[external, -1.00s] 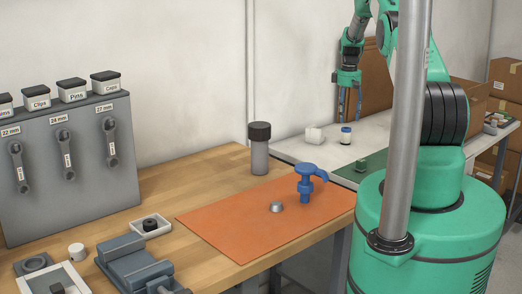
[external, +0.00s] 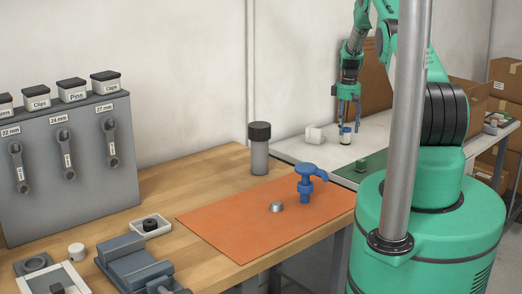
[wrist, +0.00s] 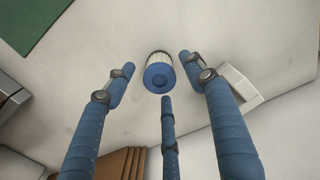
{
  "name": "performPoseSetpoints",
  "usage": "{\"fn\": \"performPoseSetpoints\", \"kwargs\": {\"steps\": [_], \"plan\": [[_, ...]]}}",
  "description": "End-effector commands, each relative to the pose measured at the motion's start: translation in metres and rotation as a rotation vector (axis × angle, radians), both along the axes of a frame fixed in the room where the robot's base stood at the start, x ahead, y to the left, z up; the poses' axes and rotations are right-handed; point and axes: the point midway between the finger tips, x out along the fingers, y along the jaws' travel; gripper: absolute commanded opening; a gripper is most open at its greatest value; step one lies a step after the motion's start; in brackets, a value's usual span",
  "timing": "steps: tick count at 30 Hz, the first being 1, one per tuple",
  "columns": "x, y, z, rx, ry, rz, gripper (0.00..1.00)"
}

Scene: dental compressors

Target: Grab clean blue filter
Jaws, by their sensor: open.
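The blue filter (external: 346,136) is a small white cylinder with a blue cap, upright on the white table at the back. In the wrist view its blue top and pleated white side (wrist: 159,73) show between my fingers.
A white fitting (external: 314,134) stands just left of the filter. A wooden bench holds an orange mat (external: 230,222), a blue pump-like part (external: 307,185) and a dark-capped jar (external: 259,150).

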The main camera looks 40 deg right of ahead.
Motion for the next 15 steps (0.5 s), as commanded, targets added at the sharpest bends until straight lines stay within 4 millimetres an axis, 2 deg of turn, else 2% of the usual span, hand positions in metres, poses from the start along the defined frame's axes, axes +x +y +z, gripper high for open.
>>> {"fn": "performPoseSetpoints", "kwargs": {"steps": [9, 15], "plan": [[0.000, -0.001, -0.032, 0.000, 0.000, 0.000, 0.54], [0.000, 0.000, -0.039, 0.000, 0.000, 0.000, 0.54]]}}
